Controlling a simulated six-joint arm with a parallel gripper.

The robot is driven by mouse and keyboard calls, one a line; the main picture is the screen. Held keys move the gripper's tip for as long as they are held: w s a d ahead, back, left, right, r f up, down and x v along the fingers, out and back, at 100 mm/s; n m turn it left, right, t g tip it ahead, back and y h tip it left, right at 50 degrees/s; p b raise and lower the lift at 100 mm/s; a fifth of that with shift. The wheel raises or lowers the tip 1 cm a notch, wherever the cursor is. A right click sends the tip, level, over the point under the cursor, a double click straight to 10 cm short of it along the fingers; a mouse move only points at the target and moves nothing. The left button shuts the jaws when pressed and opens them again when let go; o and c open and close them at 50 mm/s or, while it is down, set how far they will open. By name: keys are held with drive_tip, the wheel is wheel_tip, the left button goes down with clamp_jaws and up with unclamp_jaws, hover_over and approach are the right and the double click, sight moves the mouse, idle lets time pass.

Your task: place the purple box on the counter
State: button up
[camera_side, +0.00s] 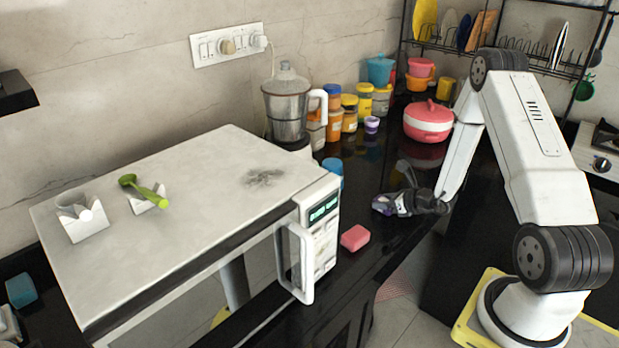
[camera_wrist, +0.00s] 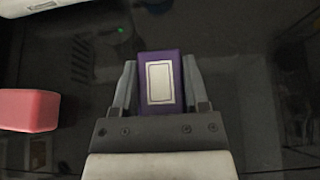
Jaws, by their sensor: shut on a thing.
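The purple box (camera_wrist: 160,57) has a pale rectangular label and sits between the two fingers of my gripper (camera_wrist: 160,85) in the wrist view. My gripper is shut on it. In the side view my gripper (camera_side: 388,204) is low over the black counter (camera_side: 385,238), right of the microwave, and a small purple part of the box (camera_side: 379,207) shows at its tip. I cannot tell whether the box touches the counter.
A pink block (camera_side: 355,238) lies on the counter left of my gripper; it also shows in the wrist view (camera_wrist: 28,110). The white microwave (camera_side: 200,200) stands further left. A red pot (camera_side: 428,121) and several jars (camera_side: 349,114) stand behind. Dark counter around my gripper is clear.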

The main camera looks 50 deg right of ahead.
drive_tip(key=shift+f, duration=0.15)
drive_tip(key=o, duration=1.2)
drive_tip(key=shift+o, duration=0.2)
drive_tip(key=shift+s+r, duration=0.15)
drive_tip(key=shift+r, duration=0.15)
drive_tip(key=v, duration=1.1)
drive_tip(key=shift+s+r, duration=0.15)
drive_tip(key=shift+s, duration=0.15)
